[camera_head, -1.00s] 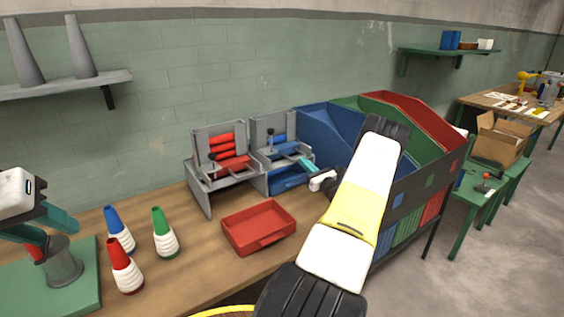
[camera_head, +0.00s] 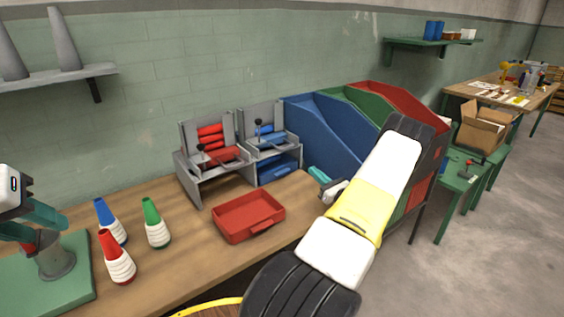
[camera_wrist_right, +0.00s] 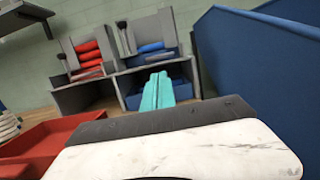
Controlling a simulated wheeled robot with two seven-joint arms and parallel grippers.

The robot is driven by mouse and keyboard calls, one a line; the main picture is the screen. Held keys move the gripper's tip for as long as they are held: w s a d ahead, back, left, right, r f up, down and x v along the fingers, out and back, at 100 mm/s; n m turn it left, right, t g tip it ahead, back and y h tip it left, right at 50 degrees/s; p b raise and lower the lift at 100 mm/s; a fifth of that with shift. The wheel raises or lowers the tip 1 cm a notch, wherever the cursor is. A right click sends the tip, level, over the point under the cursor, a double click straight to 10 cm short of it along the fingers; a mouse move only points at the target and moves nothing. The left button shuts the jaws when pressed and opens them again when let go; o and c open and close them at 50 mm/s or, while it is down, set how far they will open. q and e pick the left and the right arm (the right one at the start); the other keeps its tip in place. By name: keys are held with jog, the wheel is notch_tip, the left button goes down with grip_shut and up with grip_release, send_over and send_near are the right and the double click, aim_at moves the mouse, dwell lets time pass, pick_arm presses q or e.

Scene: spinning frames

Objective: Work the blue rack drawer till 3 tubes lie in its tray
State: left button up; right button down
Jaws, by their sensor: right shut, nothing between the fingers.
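The blue rack (camera_head: 262,121) is the right one of two grey racks on the bench, with a black-knobbed lever and blue tubes (camera_head: 272,138) in its upper part. Its blue tray (camera_head: 279,170) is in the bay below; I cannot count any tubes inside. My right gripper (camera_head: 319,175) is shut and empty, in front and to the right of the rack, apart from it. In the right wrist view its teal fingers (camera_wrist_right: 157,91) are together and hide part of the tray (camera_wrist_right: 183,90). My left gripper (camera_head: 45,222) is at the far left by a grey post; its grip is unclear.
A red rack (camera_head: 208,150) stands beside the blue one. A red tray (camera_head: 248,217) lies in front. Red, blue and green-tipped cones (camera_head: 117,261) stand at left. Tall blue bin walls (camera_head: 325,135) rise close to the right gripper. Bench between trays is clear.

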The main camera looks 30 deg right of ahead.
aim_at(288, 148)
jog(key=shift+s, duration=0.2)
jog(key=c, duration=2)
grip_release()
jog(key=o, duration=1.6)
jog(key=w+r, duration=0.1)
jog(key=w, duration=0.3)
jog(key=w+a+r+g, duration=0.1)
jog(key=w, duration=0.3)
jog(key=w+r+g, duration=0.1)
jog(key=w, duration=0.2)
jog(key=shift+w+a+r, duration=0.15)
jog(key=shift+w+r, duration=0.05)
jog(key=shift+w, duration=0.2)
jog(key=shift+c, duration=0.2)
jog(key=w, duration=0.5)
jog(key=w+a, duration=0.1)
jog(key=w, duration=0.2)
jog(key=shift+w, duration=0.15)
